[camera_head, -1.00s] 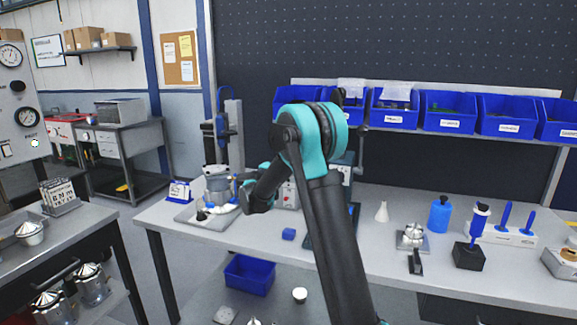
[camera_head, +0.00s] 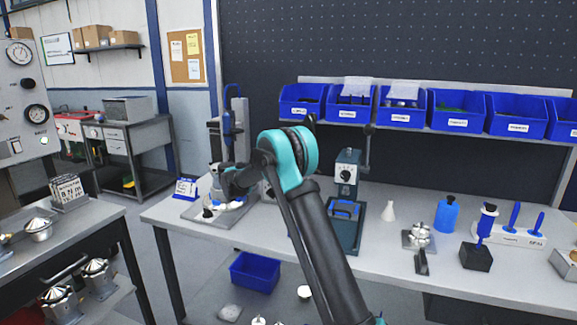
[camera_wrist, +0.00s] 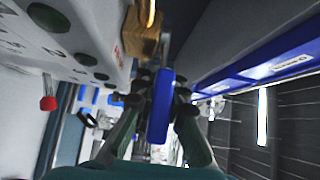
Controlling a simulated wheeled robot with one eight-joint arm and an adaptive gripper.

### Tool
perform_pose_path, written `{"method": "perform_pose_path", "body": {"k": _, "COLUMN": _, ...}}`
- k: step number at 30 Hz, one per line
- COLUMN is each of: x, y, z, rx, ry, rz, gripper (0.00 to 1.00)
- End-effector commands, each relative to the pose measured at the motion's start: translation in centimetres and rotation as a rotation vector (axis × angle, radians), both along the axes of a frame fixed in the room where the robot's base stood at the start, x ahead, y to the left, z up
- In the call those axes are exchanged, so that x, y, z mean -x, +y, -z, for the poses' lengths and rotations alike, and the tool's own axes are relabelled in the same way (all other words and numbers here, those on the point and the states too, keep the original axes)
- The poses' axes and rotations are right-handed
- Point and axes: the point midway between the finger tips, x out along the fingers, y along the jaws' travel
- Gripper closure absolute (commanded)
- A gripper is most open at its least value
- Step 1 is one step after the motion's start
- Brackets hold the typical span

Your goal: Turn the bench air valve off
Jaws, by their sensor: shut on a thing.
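In the wrist view a brass valve body (camera_wrist: 143,35) shows at the top, beside a pale panel. A long blue lever (camera_wrist: 160,105), apparently the air valve's handle, hangs below it, between my gripper's fingers (camera_wrist: 160,100). The gripper is shut on this lever, and the blue end points toward the camera. In the head view my arm reaches over the bench toward the left end, and my gripper's fingers and the valve cannot be made out there.
The pale panel (camera_wrist: 75,40) with dark round spots and a red knob (camera_wrist: 48,103) lie left in the wrist view. On the bench (camera_head: 385,255) stand a dark press (camera_head: 346,205), a white flask (camera_head: 388,211) and a blue bottle (camera_head: 446,214). Blue bins (camera_head: 458,112) line the shelf behind.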

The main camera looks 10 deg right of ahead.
Motion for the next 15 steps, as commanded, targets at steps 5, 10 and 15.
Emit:
{"method": "perform_pose_path", "body": {"k": 5, "x": 0.01, "y": 0.01, "z": 0.07, "rx": -0.001, "ry": 0.000, "rz": 0.003, "gripper": 1.00}}
{"method": "perform_pose_path", "body": {"k": 10, "x": 0.00, "y": 0.00, "z": 0.06, "rx": -0.001, "ry": 0.000, "rz": 0.003, "gripper": 1.00}}
{"method": "perform_pose_path", "body": {"k": 15, "x": -0.01, "y": -0.01, "z": 0.04, "rx": -0.001, "ry": 0.000, "rz": 0.002, "gripper": 0.78}}
